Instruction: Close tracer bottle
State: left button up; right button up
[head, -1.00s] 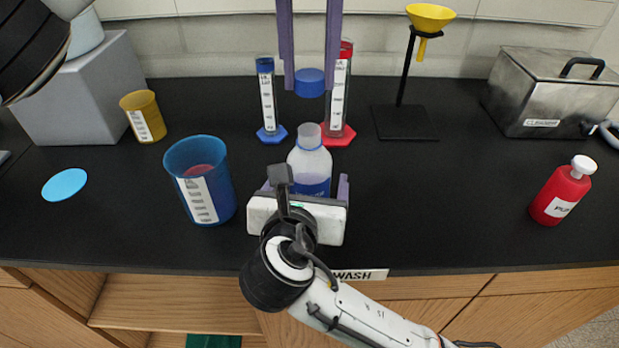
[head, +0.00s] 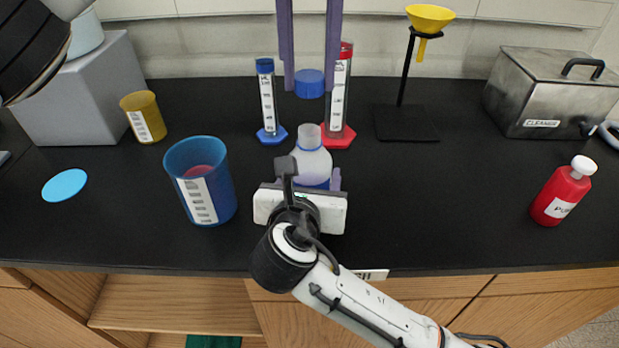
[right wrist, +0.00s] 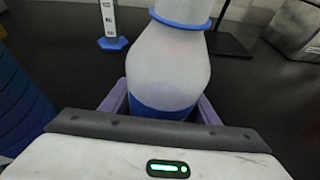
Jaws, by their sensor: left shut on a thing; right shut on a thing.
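The tracer bottle (head: 310,163) is white and translucent with a blue lower part and an open neck. It stands upright at the middle of the bench, and its body fills the middle of the right wrist view (right wrist: 168,70). My right gripper (right wrist: 160,108) is shut around its lower body; the gripper's own housing hides the base in the head view. A blue cap (head: 309,86) is between the purple fingers of my left gripper (head: 309,78), which comes down from above. The cap hangs above the neck, apart from it.
Behind the bottle stand a blue-based cylinder (head: 267,100) and a red-based cylinder (head: 340,100). A blue beaker (head: 212,207) is to the left. A funnel stand (head: 404,122), red bottle (head: 561,197) and metal cleaner box (head: 545,90) are to the right.

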pick_arm(q)
send_over(309, 130)
jog(key=shift+f, duration=2.5)
jog(key=shift+f, duration=0.85)
jog(key=shift+f, duration=0.55)
